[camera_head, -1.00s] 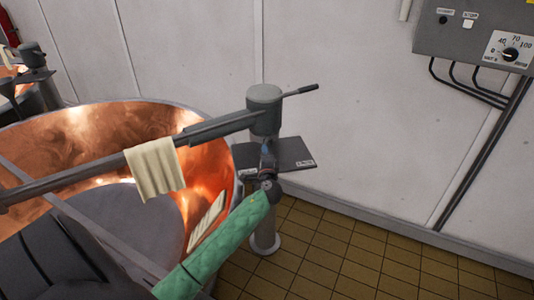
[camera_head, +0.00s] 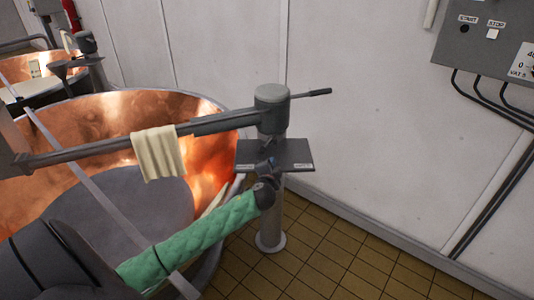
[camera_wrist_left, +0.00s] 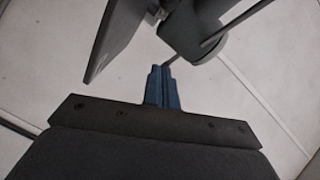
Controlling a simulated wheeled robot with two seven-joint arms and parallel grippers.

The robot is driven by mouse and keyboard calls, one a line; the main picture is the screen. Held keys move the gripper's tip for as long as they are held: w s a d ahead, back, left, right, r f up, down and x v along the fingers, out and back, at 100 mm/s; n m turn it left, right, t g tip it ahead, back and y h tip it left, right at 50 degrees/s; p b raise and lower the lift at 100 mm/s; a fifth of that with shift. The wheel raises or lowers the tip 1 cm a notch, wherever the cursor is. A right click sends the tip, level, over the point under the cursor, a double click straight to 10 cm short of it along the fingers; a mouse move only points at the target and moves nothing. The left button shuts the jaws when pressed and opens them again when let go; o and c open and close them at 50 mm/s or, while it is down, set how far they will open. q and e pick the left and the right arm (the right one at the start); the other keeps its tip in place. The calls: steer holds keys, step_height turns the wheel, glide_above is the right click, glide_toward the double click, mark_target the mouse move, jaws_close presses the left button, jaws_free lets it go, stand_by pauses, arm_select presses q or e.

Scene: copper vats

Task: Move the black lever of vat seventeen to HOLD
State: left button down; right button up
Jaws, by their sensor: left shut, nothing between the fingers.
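A dark lever (camera_head: 312,93) with a thicker black grip sticks out to the right from the grey head (camera_head: 272,105) of a post beside the copper vat (camera_head: 110,110). Below the head, a dark plate (camera_head: 290,150) carries small white labels at its left and right front corners; I cannot read them. My left gripper (camera_head: 266,165), on a green-sleeved arm, is at the plate's front edge, below the head. Its blue fingers (camera_wrist_left: 163,88) are shut and empty in the left wrist view. There a rounded grey part with a thin rod (camera_wrist_left: 235,22) lies beyond them; contact is unclear.
A grey beam (camera_head: 80,152) with a draped cloth (camera_head: 159,153) crosses the vat. A second vat (camera_head: 40,70) stands at the far left. A control box (camera_head: 490,55) with START and STOP labels hangs on the wall. The tiled floor (camera_head: 340,260) right of the post looks clear.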

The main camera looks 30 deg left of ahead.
arm_select(q)
steer(key=shift+n, duration=0.3)
steer(key=b+x, duration=0.2)
steer(key=x, duration=0.8)
steer(key=shift+s+a+f+b, duration=0.1)
steer(key=shift+a+f+b, duration=0.2)
steer(key=shift+a, duration=0.3)
steer(key=shift+s+a+f+b, duration=0.1)
steer(key=shift+a+f+b, duration=0.1)
steer(key=shift+a+f, duration=0.3)
steer(key=shift+s+a+f, duration=0.2)
steer(key=shift+a, duration=0.5)
arm_select(e)
steer(key=w+a+r, duration=0.2)
steer(key=w+r, duration=0.2)
steer(key=shift+w+a+r, duration=0.2)
steer(key=shift+a+r, duration=0.1)
steer(key=shift+r, duration=0.05)
arm_select(q)
steer(key=shift+a, duration=0.15)
